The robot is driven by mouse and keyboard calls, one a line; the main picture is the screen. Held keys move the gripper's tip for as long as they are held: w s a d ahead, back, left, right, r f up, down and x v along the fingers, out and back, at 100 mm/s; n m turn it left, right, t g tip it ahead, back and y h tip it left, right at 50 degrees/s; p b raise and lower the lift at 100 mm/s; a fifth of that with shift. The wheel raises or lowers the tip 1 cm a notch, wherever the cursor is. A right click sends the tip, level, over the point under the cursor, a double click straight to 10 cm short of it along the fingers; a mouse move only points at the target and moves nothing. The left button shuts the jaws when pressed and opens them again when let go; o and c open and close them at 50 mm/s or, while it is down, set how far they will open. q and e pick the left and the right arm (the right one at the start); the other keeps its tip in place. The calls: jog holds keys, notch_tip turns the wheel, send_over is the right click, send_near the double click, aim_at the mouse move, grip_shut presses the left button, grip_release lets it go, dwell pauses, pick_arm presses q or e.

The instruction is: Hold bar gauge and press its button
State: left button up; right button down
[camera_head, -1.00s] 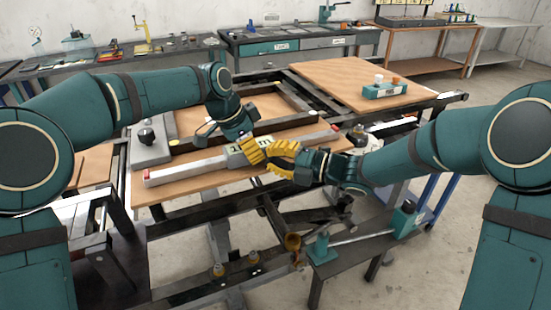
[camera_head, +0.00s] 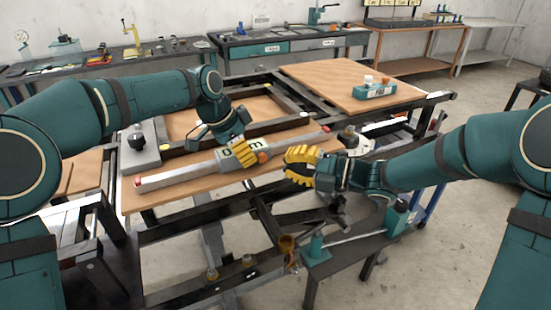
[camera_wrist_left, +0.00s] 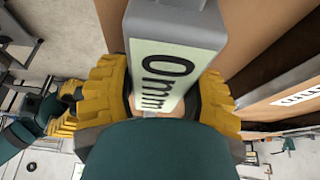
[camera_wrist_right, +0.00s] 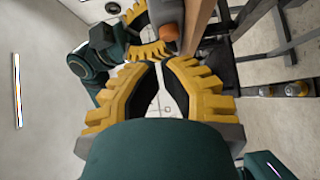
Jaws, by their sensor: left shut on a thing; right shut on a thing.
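The bar gauge (camera_head: 185,172) is a long grey bar with red ends, lying diagonally over the wooden board. Its middle block has a pale display that reads 0 mm (camera_wrist_left: 163,68) in the left wrist view. An orange button (camera_head: 263,157) sits on the block's right side; it also shows in the right wrist view (camera_wrist_right: 170,32). My left gripper (camera_head: 238,150) is shut on the gauge at this block. My right gripper (camera_head: 288,164) is just right of the button, apart from it.
A grey block with a black knob (camera_head: 138,140) stands at the board's left. The dark metal frame (camera_head: 190,230) surrounds the board. A teal holder with small parts (camera_head: 376,91) is on the back wooden top. A low bench with a teal clamp (camera_head: 397,217) stands at front right.

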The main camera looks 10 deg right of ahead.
jog(key=shift+v, duration=0.9)
pick_arm(q)
jog(key=shift+a, duration=0.1)
pick_arm(e)
jog(key=shift+s+a, duration=0.1)
pick_arm(q)
jog(key=o, duration=1.4)
